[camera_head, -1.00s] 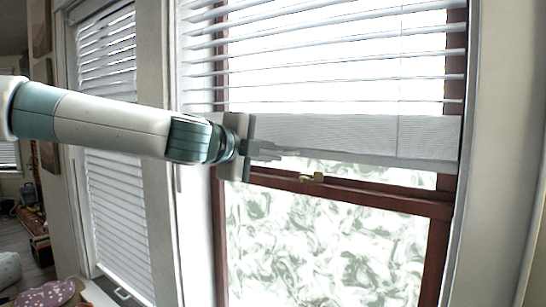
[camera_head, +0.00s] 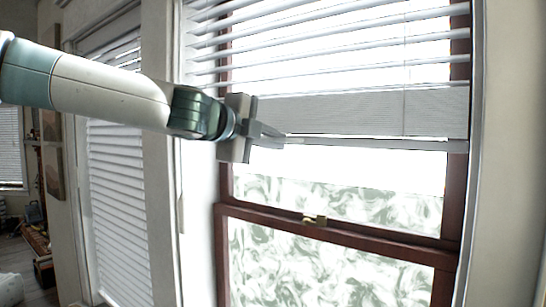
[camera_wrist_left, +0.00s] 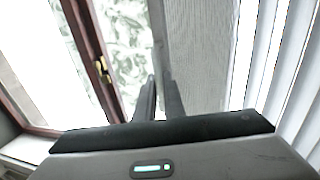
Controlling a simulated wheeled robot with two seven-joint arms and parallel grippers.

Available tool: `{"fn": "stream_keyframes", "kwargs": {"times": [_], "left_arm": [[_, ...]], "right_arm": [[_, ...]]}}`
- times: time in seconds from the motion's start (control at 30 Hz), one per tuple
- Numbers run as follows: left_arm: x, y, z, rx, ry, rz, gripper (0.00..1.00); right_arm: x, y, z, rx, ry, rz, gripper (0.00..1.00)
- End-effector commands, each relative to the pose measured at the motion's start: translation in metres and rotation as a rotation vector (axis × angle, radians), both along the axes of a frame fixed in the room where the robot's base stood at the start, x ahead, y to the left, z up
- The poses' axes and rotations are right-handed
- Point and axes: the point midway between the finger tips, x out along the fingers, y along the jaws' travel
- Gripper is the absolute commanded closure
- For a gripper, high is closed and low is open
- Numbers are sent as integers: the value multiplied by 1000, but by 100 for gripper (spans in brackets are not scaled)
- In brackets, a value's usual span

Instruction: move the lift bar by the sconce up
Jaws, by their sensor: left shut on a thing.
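The lift bar (camera_head: 400,144) is the pale bottom rail of the white blind on the large window. It hangs level, just under the stacked slats (camera_head: 360,114) and well above the brass window latch (camera_head: 314,219). My left gripper (camera_head: 282,138) is shut on the left end of the bar. In the left wrist view its two fingers (camera_wrist_left: 160,82) are close together at the edge of the pale slat stack (camera_wrist_left: 205,60); the exact grip is partly hidden. No sconce shows. My right gripper is not in view.
The window has a dark red frame (camera_head: 452,200) and a middle rail (camera_head: 380,243) below the bar. Open, spread slats (camera_head: 350,50) hang above the stack. A second blind (camera_head: 118,190), lowered, covers the window at left.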

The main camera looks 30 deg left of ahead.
Motion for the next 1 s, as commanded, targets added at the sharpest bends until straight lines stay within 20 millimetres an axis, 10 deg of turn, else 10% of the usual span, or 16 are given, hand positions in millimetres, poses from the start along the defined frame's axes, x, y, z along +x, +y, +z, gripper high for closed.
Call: {"fn": "stream_keyframes", "kwargs": {"times": [0.57,0.67,1.0], "left_arm": [[-1,-2,24,-1,-14,-3,100],[-1,-1,24,-1,-14,-2,72],[-2,-1,20,-1,-9,-1,72]], "right_arm": [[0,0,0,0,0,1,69],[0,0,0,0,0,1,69],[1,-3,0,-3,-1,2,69]]}}
